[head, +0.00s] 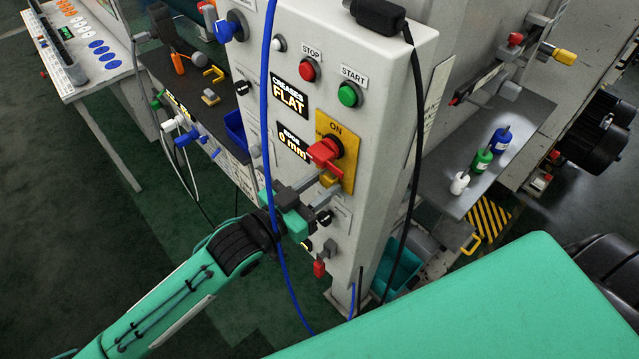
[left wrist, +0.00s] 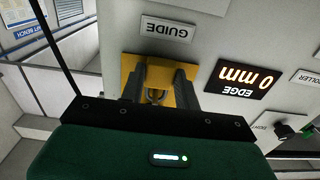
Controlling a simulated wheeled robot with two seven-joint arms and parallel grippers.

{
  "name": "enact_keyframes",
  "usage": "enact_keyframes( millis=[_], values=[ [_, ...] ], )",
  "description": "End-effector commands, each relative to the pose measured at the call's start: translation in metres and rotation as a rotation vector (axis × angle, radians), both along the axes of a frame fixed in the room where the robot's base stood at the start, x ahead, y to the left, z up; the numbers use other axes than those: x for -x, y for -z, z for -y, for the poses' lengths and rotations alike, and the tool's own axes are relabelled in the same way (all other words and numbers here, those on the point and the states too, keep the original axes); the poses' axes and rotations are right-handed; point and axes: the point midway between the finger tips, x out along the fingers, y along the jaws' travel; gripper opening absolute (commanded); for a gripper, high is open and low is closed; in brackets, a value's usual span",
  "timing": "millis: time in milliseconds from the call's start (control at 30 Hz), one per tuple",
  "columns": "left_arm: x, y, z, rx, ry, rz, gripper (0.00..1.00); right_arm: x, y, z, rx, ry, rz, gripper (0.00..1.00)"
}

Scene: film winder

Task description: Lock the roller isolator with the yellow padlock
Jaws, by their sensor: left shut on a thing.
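The roller isolator is a red handle (head: 325,154) on a yellow plate (head: 347,150) marked ON, on the grey control column. My left gripper (head: 322,181) is shut on the yellow padlock (head: 329,181), just below the red handle and close to the plate. In the left wrist view, upside down, the fingers (left wrist: 158,88) stand in front of the yellow plate (left wrist: 130,66), with a grey loop (left wrist: 155,97) between them. Whether the padlock touches the isolator is hidden, and the red handle is not visible there. My right gripper is not in view.
A blue cable (head: 268,100) hangs down the column, passing by my left wrist. A black cable (head: 415,130) hangs on the right. Red STOP (head: 308,69) and green START (head: 349,94) buttons sit above. The EDGE display (head: 293,141) is left of the plate.

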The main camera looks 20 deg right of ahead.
Motion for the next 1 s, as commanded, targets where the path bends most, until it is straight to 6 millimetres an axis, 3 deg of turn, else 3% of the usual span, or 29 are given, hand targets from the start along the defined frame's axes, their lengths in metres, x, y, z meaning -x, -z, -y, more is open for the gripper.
enact_keyframes(
  millis=[67, 100, 200, 233, 633, 1000],
  values=[
    [0.0, 0.002, 0.0, -0.002, 0.0, -0.002, 0.08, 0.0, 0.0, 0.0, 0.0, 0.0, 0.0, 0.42],
    [0.0, 0.002, 0.0, -0.002, 0.0, -0.002, 0.36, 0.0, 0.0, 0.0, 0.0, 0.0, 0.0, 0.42],
    [0.0, 0.001, 0.0, -0.002, 0.0, -0.002, 0.56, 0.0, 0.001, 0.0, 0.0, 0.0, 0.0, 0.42],
    [0.0, 0.001, 0.0, -0.002, 0.0, -0.002, 0.57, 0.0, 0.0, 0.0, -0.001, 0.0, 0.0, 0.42],
    [0.002, 0.003, -0.008, -0.003, -0.001, -0.001, 0.57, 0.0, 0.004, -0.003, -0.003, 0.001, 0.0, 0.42],
    [0.024, 0.005, -0.067, -0.003, -0.001, -0.001, 0.57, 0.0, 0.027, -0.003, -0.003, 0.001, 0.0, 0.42]
  ],
)
